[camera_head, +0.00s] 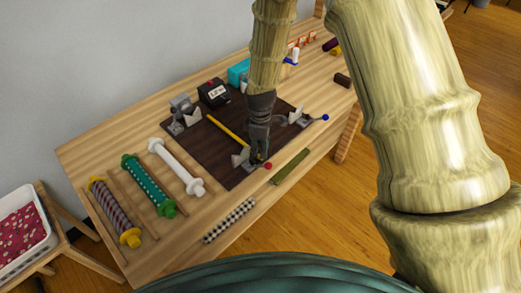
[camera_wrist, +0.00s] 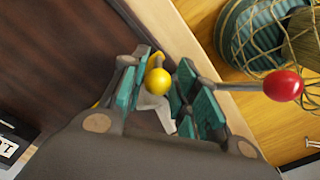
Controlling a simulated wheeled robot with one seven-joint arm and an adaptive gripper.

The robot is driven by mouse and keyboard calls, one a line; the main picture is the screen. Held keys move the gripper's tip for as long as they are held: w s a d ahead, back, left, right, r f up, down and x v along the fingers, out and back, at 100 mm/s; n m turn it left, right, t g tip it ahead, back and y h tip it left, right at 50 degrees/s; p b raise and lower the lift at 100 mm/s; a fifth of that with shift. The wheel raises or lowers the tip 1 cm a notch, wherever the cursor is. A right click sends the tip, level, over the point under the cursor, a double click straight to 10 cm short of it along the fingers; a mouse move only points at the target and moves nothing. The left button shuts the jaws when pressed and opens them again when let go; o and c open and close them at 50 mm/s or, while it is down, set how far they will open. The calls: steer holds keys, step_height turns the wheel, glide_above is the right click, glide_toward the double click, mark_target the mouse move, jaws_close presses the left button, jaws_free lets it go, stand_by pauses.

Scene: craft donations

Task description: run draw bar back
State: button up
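My gripper (camera_head: 258,160) reaches down at the near edge of the dark mat, beside a grey fixture (camera_head: 240,159). A yellow bar (camera_head: 226,130) lies slantwise across the mat, its near end by my gripper. In the wrist view a yellow ball knob (camera_wrist: 158,81) sits between the teal-padded fingers of my gripper (camera_wrist: 165,75), with a pale bracket (camera_wrist: 153,109) below it. I cannot tell whether both pads press on the knob. A red ball knob (camera_wrist: 283,85) on a grey lever is outside the right finger. It also shows in the head view (camera_head: 268,166).
The dark mat (camera_head: 225,172) lies on a wooden table (camera_head: 120,150). Grey fixtures stand at its back left (camera_head: 183,112) and right, the latter with a blue knob (camera_head: 325,117). A black labelled box (camera_head: 213,93) stands behind. Several rolls lie left; a green strip (camera_head: 289,166) lies near the front edge.

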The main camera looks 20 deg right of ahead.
step_height(320, 180, up, 10)
steer(key=shift+r, duration=0.2)
stand_by(0.3)
stand_by(0.4)
